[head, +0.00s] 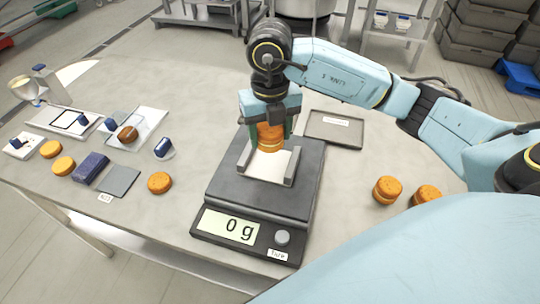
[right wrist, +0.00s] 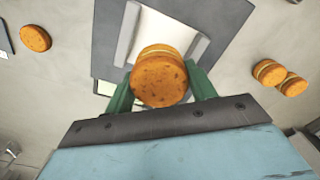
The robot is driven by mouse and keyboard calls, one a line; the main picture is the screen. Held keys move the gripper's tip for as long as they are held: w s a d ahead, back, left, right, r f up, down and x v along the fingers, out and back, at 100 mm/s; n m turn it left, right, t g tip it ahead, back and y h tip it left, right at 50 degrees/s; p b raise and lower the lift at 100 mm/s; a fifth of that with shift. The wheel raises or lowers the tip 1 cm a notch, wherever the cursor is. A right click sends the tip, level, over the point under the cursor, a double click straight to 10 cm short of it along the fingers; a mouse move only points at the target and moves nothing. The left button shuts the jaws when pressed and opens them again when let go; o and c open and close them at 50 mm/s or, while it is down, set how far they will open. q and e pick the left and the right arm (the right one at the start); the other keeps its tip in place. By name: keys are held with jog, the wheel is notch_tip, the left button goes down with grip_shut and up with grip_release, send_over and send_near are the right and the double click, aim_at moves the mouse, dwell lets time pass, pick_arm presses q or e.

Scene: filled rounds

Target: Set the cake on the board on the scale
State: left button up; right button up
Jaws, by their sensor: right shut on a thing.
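My right gripper (head: 270,128) is shut on an orange-brown layered cake (head: 270,137). In the right wrist view the cake (right wrist: 160,78) sits between the green fingers. It is over a white board (head: 268,166) with raised grey side rails on the dark scale (head: 258,192). I cannot tell whether the cake touches the board. The scale's display (head: 231,224) reads 0 g, with a round knob (head: 282,238) beside it. Two filled cakes, one (head: 387,189) and another (head: 427,195), stand on the table to the right. My left gripper is not in view.
The table (head: 345,225) holds several single orange rounds on the left, one (head: 159,182) near the scale. A dark blue block (head: 90,167), a grey pad (head: 119,180) and clear trays lie there too. A dark tray (head: 334,128) lies behind the scale to the right.

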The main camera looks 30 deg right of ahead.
aim_at(270, 164)
jog(key=shift+f, duration=3.35)
jog(key=shift+f, duration=0.1)
jog(key=shift+f+b, duration=0.15)
jog(key=shift+b, duration=0.15)
jog(key=o, duration=0.4)
notch_tip(270, 164, up, 13)
jog(key=shift+f+p, duration=0.2)
jog(key=shift+p, duration=0.15)
